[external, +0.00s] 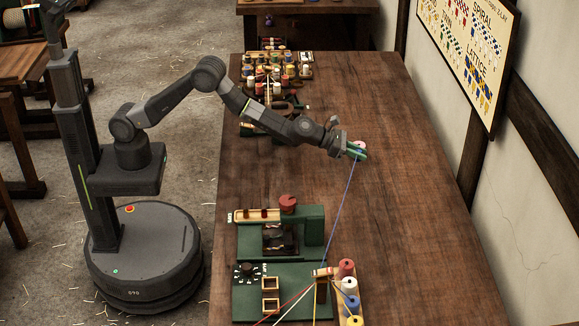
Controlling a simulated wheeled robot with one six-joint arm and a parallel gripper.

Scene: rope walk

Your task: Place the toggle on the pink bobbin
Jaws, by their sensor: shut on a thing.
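My gripper (357,152) is at the end of my outstretched arm, over the middle of the table. It is shut on the toggle, which is too small and too covered by the fingers to make out. A taut blue thread (342,205) runs from the fingertips down to the thread guide at the front. A small round pinkish-white thing (360,144), perhaps the top of the pink bobbin, shows right at the fingertips. I cannot tell whether the toggle touches it.
A green machine (311,226) with a red knob stands at the front left of the table (420,230). Spools (347,267) stand beside the thread guide (322,273). Many small bobbins (285,72) crowd the far left. The table's right side is clear up to the wall.

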